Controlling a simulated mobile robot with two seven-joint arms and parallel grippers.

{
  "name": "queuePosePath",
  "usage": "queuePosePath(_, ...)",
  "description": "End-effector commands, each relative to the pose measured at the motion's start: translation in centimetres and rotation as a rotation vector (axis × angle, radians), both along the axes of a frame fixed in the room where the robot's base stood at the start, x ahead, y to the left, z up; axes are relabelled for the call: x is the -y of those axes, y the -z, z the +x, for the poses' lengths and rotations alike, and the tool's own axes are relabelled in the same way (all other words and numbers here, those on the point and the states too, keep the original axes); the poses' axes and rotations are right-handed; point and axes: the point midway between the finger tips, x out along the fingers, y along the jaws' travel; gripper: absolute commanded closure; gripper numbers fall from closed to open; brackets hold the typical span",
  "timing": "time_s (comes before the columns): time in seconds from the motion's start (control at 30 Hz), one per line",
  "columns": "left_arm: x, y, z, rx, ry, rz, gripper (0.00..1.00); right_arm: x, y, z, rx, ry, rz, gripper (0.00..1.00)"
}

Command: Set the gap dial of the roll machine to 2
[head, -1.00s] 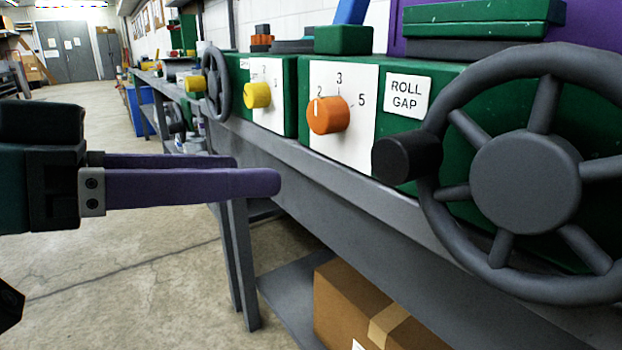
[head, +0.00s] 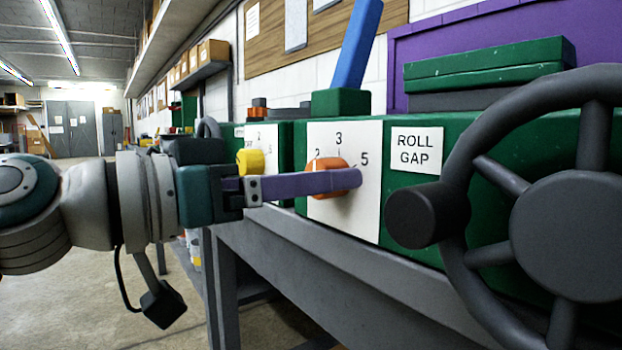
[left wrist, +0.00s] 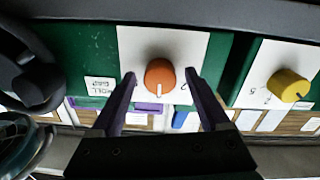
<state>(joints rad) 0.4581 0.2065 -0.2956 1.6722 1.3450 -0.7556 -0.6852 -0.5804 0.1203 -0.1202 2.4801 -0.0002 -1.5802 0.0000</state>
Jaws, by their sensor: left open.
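The gap dial is an orange knob (head: 326,164) on a white plate (head: 358,214) on the green roll machine, beside a ROLL GAP label (head: 417,150). The numbers 2, 3 and 5 show around it in the head view. My left gripper (head: 350,180) reaches in from the left, with its near purple finger across the front of the knob. In the left wrist view the orange knob (left wrist: 160,75) sits between the tips of my open fingers, with a gap on each side. My right gripper is not in view.
A grey handwheel with a black handle (head: 428,214) stands to the right of the dial. A yellow knob (left wrist: 288,86) on a neighbouring white plate lies close to my left gripper. A blue lever (head: 355,48) rises above the machine. A grey bench edge (head: 330,245) runs below.

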Motion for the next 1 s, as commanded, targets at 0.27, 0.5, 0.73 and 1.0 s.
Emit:
queuePosePath(0.27, 0.20, 0.02, 0.13, 0.001, 0.000, 0.001, 0.21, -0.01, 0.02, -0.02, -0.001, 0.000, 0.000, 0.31)
queuePosePath(0.5, 0.17, 0.02, 0.12, 0.001, 0.000, 0.001, 0.47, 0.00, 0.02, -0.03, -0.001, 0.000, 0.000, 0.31)
queuePosePath(0.73, 0.17, 0.03, 0.11, 0.001, 0.000, 0.001, 0.73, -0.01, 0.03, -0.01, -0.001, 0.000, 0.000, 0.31)
queuePosePath(1.0, 0.16, 0.03, 0.10, 0.000, 0.000, 0.000, 1.00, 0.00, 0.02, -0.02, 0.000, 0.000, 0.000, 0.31)
